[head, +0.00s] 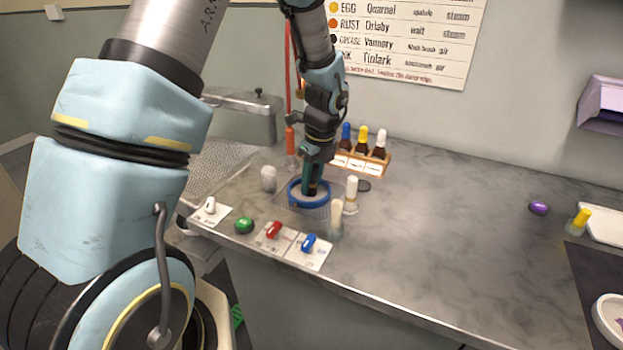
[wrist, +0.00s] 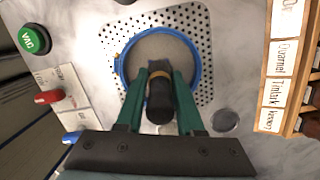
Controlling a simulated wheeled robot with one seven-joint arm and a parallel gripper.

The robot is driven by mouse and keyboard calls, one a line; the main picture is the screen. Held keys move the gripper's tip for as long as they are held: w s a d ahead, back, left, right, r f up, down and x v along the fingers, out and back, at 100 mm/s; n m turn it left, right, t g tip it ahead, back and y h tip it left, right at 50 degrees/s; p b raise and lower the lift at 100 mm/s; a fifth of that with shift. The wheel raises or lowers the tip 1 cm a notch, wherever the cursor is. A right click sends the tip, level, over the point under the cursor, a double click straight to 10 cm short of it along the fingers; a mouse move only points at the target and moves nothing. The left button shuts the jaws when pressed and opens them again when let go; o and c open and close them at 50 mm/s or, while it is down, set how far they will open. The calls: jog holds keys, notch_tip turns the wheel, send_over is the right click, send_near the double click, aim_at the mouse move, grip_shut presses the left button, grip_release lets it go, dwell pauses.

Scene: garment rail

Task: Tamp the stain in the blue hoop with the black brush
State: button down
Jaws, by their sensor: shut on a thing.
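The blue hoop (head: 308,204) lies on a perforated plate at the left of the counter, around pale grey cloth. It also shows in the wrist view (wrist: 122,70). My gripper (head: 312,178) points down over the hoop. In the wrist view its green fingers (wrist: 160,78) are shut on the black brush (wrist: 160,110), which has a tan band. The brush (head: 311,189) is upright or nearly so, inside the hoop's outline. I cannot tell whether its bristles touch the cloth. No stain shows; the brush and fingers cover part of the cloth.
A wooden rack (head: 373,166) with several dropper bottles is behind. A green VAC button (wrist: 33,38), red switch (head: 274,230) and blue switch (head: 308,243) sit in front. The counter's middle right is clear.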

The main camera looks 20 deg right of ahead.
jog(key=shift+f, duration=0.1)
jog(key=shift+r+p, duration=0.95)
jog(key=shift+f, duration=0.25)
jog(key=shift+f+b, duration=0.6)
jog(key=shift+f, duration=0.2)
jog(key=shift+r, duration=0.15)
jog(key=shift+r+p, duration=0.9)
jog(key=shift+p, duration=0.1)
